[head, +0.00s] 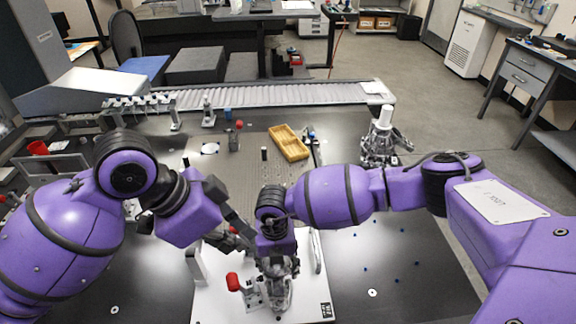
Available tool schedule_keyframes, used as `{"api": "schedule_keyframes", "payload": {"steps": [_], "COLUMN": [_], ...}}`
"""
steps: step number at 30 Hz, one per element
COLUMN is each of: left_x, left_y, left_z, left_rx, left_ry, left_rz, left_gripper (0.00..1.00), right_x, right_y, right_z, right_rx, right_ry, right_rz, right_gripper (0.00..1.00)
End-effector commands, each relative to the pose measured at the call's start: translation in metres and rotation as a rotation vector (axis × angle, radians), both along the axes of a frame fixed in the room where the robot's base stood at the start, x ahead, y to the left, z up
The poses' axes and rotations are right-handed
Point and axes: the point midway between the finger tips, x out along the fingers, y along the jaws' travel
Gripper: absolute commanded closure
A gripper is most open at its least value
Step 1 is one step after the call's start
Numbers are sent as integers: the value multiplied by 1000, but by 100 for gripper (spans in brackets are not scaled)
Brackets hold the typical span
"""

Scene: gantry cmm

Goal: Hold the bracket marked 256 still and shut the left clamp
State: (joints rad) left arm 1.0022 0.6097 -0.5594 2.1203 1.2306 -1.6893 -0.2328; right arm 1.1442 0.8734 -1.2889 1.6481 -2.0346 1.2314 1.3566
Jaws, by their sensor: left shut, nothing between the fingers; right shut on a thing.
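A white plate (215,306) lies on the dark table at the front centre. On it stands the left clamp, with a red-tipped handle (233,282) and a metal body (252,297). My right gripper (277,284) points down over the plate, just right of the clamp. It is shut on the bracket, which is mostly hidden by the gripper; no 256 marking is readable. My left gripper (236,241) is shut and empty, above and behind the red handle and apart from it. Whether the clamp is fully open cannot be told.
Upright metal pieces (197,264) stand at the plate's edges. Behind my arms are a yellow tray (289,143), a roller conveyor (260,95) and a metal stand with a white top (383,135). A red cup (38,148) is at far left. The table right of the plate is mostly clear.

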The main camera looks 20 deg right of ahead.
Motion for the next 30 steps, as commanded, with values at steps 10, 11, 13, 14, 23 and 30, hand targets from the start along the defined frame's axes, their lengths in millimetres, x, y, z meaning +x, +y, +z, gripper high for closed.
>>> {"api": "schedule_keyframes", "payload": {"steps": [10,11,13,14,23,30], "left_x": [1,1,1,0,2,2], "left_y": [-11,-13,-20,-23,-27,-11], "left_z": [-22,-28,-41,-47,-97,-109], "left_rx": [34,34,32,33,36,34], "left_ry": [-19,-18,-18,-17,-21,-25], "left_rz": [-44,-43,-43,-42,-37,-37], "left_gripper": [100,100,100,100,100,100], "right_x": [0,0,0,0,0,0], "right_y": [10,10,10,10,10,10], "right_z": [2,2,2,2,2,2], "right_rx": [20,20,20,20,20,20], "right_ry": [-3,-3,-3,-3,-3,-4], "right_rz": [8,8,7,7,7,7], "right_gripper": [87,87,87,87,87,87]}}
